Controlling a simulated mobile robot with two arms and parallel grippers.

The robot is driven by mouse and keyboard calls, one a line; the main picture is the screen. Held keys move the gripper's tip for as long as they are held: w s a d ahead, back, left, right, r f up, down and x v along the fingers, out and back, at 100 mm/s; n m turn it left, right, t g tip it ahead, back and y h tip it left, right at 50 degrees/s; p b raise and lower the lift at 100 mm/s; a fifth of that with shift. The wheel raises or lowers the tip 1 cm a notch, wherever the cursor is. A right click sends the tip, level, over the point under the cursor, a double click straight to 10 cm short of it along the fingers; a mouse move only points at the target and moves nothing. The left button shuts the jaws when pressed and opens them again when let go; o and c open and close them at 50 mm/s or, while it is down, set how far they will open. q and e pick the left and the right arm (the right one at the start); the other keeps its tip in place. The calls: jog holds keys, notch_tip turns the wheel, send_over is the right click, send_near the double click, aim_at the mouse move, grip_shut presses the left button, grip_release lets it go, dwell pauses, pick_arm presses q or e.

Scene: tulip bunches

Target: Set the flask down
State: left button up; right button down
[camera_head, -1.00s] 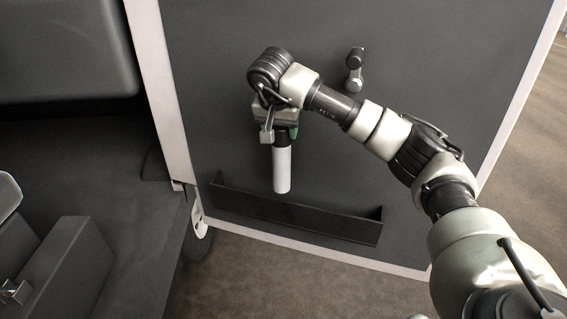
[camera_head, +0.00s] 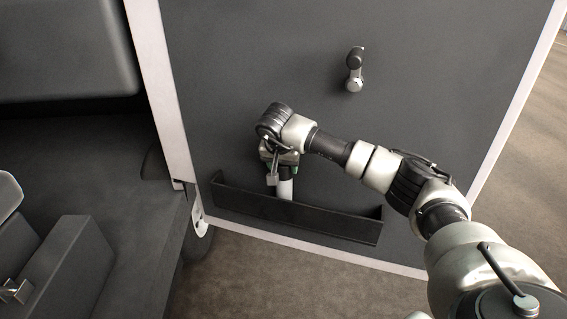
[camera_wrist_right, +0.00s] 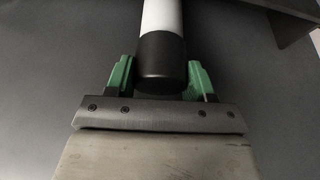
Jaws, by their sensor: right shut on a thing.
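The flask is a white cylinder (camera_head: 285,188) with a dark cap, upright at the left part of the door's long dark bin (camera_head: 325,222). Its lower part is hidden behind the bin's front wall, so I cannot tell whether it touches the bottom. My right gripper (camera_head: 284,164) comes down from above and is shut on the capped end. In the right wrist view the green fingers (camera_wrist_right: 160,82) stand on either side of the black cap, and the white body (camera_wrist_right: 162,15) extends away. My left gripper is not in view.
The bin sits low on a dark door panel (camera_head: 240,60) with a pale edge. A handle (camera_head: 355,70) sticks out above it. Dark seats and a sill lie at the left. The right part of the bin looks clear. Brown floor (camera_head: 250,270) lies below.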

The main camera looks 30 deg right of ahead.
jog(key=shift+c, duration=2)
grip_release()
